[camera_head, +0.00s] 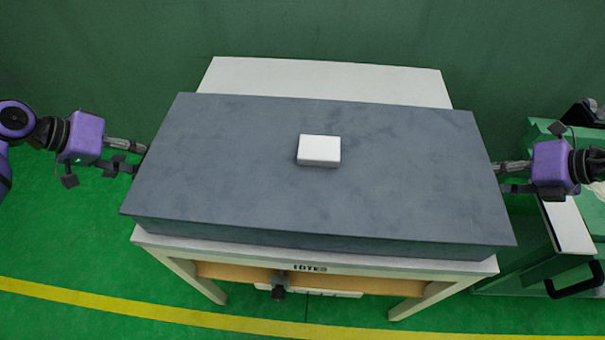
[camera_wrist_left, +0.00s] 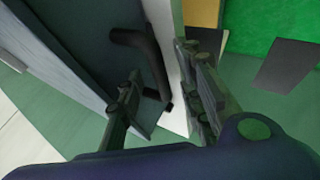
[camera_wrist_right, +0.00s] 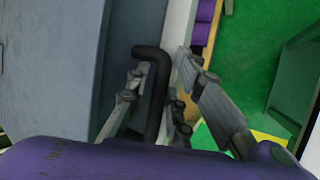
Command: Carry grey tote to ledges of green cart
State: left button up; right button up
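The grey tote (camera_head: 230,170), a wide flat-topped box, sits level on a white table. A black handle on its left end shows in the left wrist view (camera_wrist_left: 150,60), and one on its right end shows in the right wrist view (camera_wrist_right: 155,95). My left gripper (camera_head: 128,156) is at the left end, open, its fingers on either side of the handle. My right gripper (camera_head: 508,178) is at the right end, open, with the handle between its fingers. The green cart (camera_head: 530,262) stands at the right with a pale ledge (camera_head: 568,226), partly behind my right arm.
A small white box (camera_head: 319,150) lies loose on top of the tote. The white table (camera_head: 330,262) extends behind and in front of the tote. The cart has a black handle (camera_head: 577,281). Green floor (camera_head: 60,240) with a yellow line is clear at the left and front.

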pick_arm(q)
jog(key=shift+c, duration=0.6)
pick_arm(e)
jog(key=shift+c, duration=0.5)
pick_arm(q)
jog(key=shift+c, duration=1.4)
pick_arm(e)
jog(key=shift+c, duration=1.4)
pick_arm(q)
grip_shut()
pick_arm(e)
grip_shut()
pick_arm(q)
jog(key=shift+w+r, duration=0.1)
jog(key=shift+r, duration=0.15)
pick_arm(e)
jog(key=shift+w+r, duration=0.1)
jog(key=shift+r, duration=0.15)
